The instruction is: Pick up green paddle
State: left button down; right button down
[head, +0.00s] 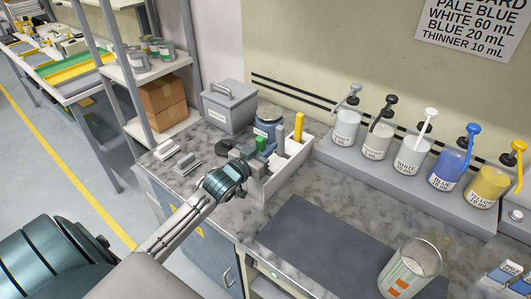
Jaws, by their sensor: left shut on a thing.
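The green paddle (261,143) shows only as a small green end at the left part of the white holder (286,172). My left gripper (256,156) reaches in from the lower left and is shut on the green paddle. The gripper and wrist hide most of the paddle, and I cannot tell whether its lower end is still inside the holder. My right gripper is out of view.
A yellow paddle (298,126) stands upright in the holder. Pump bottles (411,154) line the back shelf.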

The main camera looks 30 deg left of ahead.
pick_arm(q)
notch_tip(320, 180, up, 16)
jog(key=b, duration=0.2)
jog(key=shift+r, duration=0.1)
jog(key=c, duration=1.8)
grip_release()
grip_shut()
jog(key=shift+d, duration=0.1)
